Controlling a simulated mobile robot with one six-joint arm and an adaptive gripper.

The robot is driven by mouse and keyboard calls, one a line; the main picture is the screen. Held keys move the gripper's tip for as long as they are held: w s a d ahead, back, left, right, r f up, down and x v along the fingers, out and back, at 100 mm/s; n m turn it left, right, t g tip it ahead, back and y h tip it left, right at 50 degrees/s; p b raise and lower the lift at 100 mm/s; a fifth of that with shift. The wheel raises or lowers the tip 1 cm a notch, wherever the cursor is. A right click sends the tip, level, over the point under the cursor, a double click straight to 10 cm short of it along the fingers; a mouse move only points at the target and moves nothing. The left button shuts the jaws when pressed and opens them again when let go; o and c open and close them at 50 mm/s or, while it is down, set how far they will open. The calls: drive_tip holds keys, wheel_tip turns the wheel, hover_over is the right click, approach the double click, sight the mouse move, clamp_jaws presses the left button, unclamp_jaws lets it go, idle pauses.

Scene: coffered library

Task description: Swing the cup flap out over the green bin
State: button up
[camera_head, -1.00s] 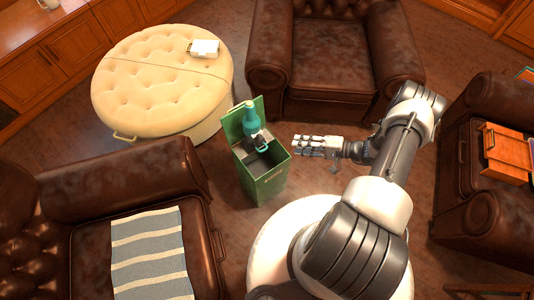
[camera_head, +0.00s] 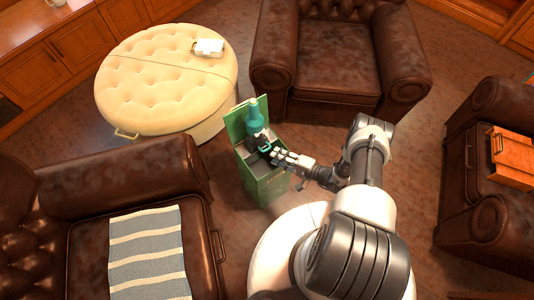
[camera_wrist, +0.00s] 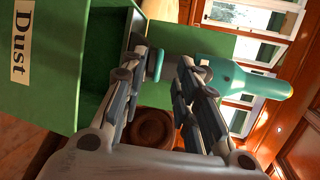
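The green bin (camera_head: 266,187) stands open on the floor with its lid raised at the back; the wrist view shows its "Dust" label (camera_wrist: 20,48). A teal bottle-shaped device (camera_head: 254,115) with a dark lower part is upright over the bin's opening, and also shows in the wrist view (camera_wrist: 245,82). A small teal piece at its lower front, apparently the cup flap (camera_head: 265,147), also shows in the wrist view (camera_wrist: 155,62). My gripper (camera_head: 275,156) is at the bin's right rim, close to the flap. Its fingers (camera_wrist: 166,64) are apart, with the flap near the left fingertip; contact is unclear.
Brown leather armchairs stand behind (camera_head: 334,65), at right (camera_head: 480,200) and at left (camera_head: 120,180). A cream tufted ottoman (camera_head: 160,75) is behind the bin at left. Some bare floor (camera_head: 330,140) lies right of the bin.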

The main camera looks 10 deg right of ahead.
sight(265, 145)
drive_tip(key=b+x, duration=0.1)
drive_tip(key=x, duration=0.5)
drive_tip(key=shift+a, duration=0.1)
drive_tip(key=shift+f, duration=0.1)
clamp_jaws()
